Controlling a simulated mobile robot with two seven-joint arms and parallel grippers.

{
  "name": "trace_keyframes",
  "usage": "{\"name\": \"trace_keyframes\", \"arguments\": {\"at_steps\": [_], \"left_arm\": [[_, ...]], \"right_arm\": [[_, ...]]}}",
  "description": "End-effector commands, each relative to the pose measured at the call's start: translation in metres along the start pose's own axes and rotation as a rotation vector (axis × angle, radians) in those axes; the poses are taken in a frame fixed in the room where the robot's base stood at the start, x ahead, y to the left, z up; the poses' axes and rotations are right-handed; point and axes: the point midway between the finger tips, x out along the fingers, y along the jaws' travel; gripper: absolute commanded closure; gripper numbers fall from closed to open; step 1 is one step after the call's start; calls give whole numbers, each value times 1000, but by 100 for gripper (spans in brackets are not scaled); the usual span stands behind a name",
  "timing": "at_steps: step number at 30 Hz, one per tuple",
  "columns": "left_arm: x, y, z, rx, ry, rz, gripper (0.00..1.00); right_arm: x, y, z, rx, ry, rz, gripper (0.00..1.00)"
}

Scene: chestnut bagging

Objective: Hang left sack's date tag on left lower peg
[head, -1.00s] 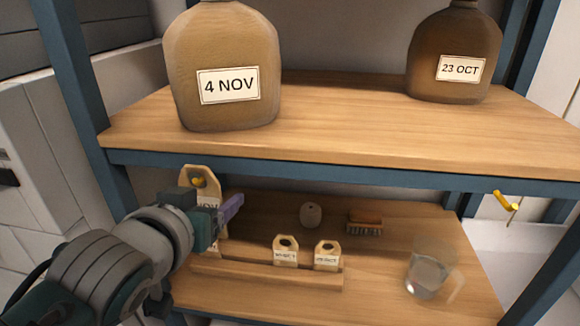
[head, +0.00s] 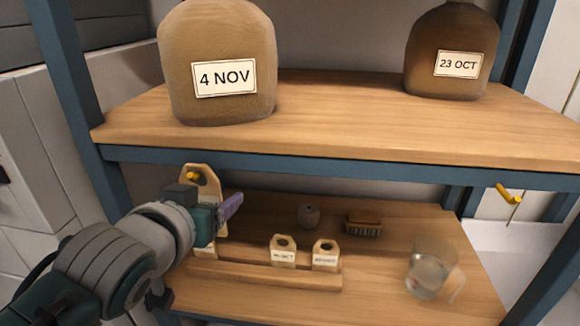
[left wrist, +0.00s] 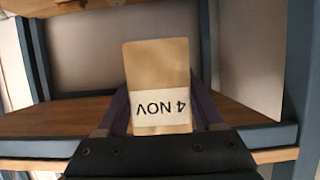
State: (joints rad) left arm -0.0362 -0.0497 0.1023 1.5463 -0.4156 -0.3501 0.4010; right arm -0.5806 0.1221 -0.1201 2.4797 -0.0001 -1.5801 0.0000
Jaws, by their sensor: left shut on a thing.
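The left sack (head: 222,45) stands on the upper shelf with a 4 NOV label. My left gripper (head: 218,208) is shut on the 4 NOV date tag (head: 212,181), a pale wooden tag with a hole at its top. In the left wrist view the tag (left wrist: 158,65) sits between the purple fingers, its print upside down. In the head view the yellow left lower peg (head: 193,175) shows at the left side of the tag's hole. I cannot tell whether it passes through. The gripper hides the tag's middle. My right gripper is not in view.
Two more tags (head: 283,243) (head: 325,248) stand in a wooden rack (head: 265,275) on the lower shelf. A brush (head: 363,224), a small round object (head: 309,216) and a glass jug (head: 428,272) are there too. The 23 OCT sack (head: 450,40) and another yellow peg (head: 508,194) are at right.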

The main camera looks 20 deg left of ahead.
Motion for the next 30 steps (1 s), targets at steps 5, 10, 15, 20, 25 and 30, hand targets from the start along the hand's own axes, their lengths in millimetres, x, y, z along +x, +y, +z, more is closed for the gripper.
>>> {"name": "trace_keyframes", "arguments": {"at_steps": [5,10,15,20,25,30], "left_arm": [[0,0,0,0,0,0,71],[0,0,0,0,0,0,20],[0,0,0,0,0,0,1],[0,0,0,0,0,0,0],[0,0,0,0,0,0,0],[0,0,0,0,0,0,0]], "right_arm": [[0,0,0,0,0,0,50],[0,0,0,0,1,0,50],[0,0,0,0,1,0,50],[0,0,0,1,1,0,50],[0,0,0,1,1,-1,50],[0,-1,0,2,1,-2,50]]}}
